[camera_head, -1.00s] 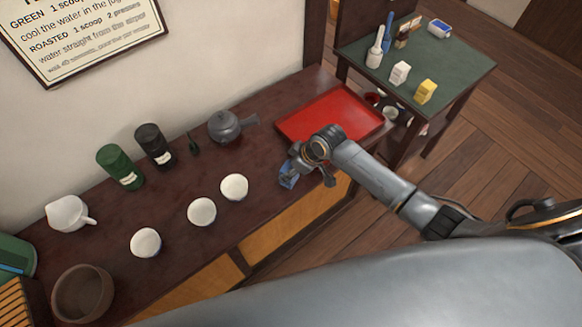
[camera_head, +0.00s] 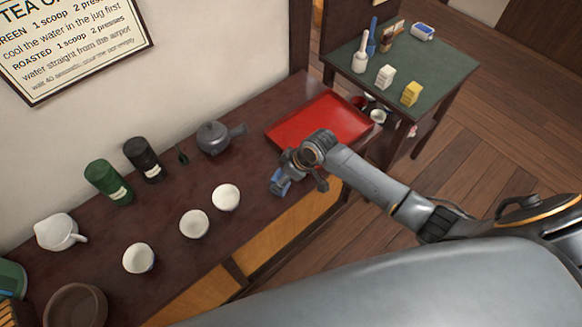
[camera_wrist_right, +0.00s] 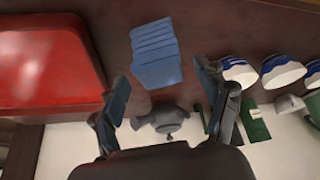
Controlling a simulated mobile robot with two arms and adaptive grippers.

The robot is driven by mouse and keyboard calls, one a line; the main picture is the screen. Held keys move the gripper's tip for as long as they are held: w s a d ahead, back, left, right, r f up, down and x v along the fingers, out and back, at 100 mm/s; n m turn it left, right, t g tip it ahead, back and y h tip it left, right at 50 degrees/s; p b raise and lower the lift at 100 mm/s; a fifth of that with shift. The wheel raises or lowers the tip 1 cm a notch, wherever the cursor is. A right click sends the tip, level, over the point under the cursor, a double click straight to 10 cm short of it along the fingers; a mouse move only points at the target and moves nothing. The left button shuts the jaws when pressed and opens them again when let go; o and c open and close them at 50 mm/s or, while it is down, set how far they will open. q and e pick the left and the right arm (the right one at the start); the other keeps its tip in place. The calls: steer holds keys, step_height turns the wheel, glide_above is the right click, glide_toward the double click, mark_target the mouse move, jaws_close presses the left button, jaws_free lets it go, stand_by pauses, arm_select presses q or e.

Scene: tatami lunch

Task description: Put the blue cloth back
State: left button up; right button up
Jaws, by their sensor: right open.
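The blue cloth (camera_wrist_right: 157,55) lies folded on the dark wooden counter, just beyond my fingertips in the right wrist view. In the head view only part of the cloth (camera_head: 280,183) shows beside my right gripper, near the counter's front edge; the gripper hides the rest. My right gripper (camera_head: 300,180) is open above the counter, left of and in front of the red tray (camera_head: 320,122). In the right wrist view, the spread fingers (camera_wrist_right: 163,80) have nothing between them, and the cloth is ahead of the gap. My left gripper is out of view.
A grey teapot (camera_head: 214,138) stands behind the cloth. Several white cups (camera_head: 194,223), a green canister (camera_head: 108,181), a black canister (camera_head: 144,160) and a white jug (camera_head: 60,232) stand to the left. A green-topped table (camera_head: 440,75) is at the back right.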

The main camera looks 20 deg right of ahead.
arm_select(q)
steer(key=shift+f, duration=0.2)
arm_select(e)
steer(key=v, duration=1.1)
